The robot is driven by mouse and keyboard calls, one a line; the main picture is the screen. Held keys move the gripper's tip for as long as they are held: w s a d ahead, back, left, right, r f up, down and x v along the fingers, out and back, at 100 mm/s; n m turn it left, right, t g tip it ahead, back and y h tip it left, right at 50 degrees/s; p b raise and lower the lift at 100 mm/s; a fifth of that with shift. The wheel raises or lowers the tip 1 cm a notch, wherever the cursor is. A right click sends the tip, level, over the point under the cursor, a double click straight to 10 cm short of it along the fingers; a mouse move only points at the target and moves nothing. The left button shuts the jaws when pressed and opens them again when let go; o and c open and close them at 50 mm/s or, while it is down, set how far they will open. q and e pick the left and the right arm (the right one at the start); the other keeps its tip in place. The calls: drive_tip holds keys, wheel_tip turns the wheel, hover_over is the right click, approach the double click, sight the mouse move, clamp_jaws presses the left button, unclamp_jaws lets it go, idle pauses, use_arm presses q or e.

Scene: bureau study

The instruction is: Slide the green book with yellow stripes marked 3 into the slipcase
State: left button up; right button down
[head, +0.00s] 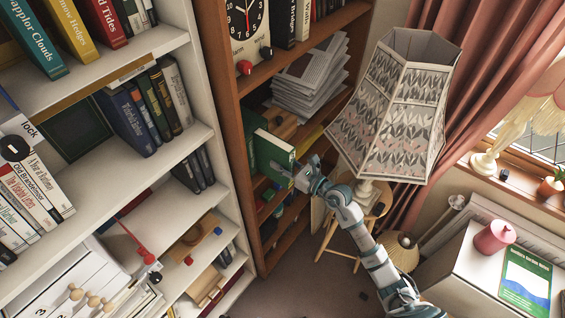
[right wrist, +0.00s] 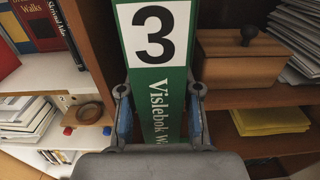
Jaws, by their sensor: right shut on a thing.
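The green book (head: 272,155) is in my right gripper (head: 303,178), at the front of a shelf in the brown bookcase. In the right wrist view its green spine (right wrist: 165,80) stands upright between the two fingers (right wrist: 160,115), with a white label marked 3 above lettering. I cannot make out yellow stripes. A darker green upright surface (head: 251,152) shows just left of the book in the head view; I cannot tell whether it is the slipcase or part of the book. My left gripper is not in view.
A wooden box (right wrist: 240,58) with a dark knob stands right of the book. A patterned lampshade (head: 395,105) on a stool is close right of my right arm. A white bookcase (head: 150,185) stands at left.

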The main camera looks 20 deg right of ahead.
sight(292, 168)
drive_tip(key=shift+x, duration=3.4)
drive_tip(key=shift+r, duration=0.15)
drive_tip(key=c, duration=0.7)
unclamp_jaws()
drive_tip(key=o, duration=0.5)
drive_tip(key=shift+c, duration=0.2)
drive_tip(key=shift+s+p, duration=0.15)
drive_tip(key=shift+p, duration=0.15)
drive_tip(key=shift+p+v, duration=0.35)
drive_tip(key=shift+v, duration=2.2)
drive_tip(key=shift+p+v, duration=0.35)
drive_tip(key=shift+v, duration=2.05)
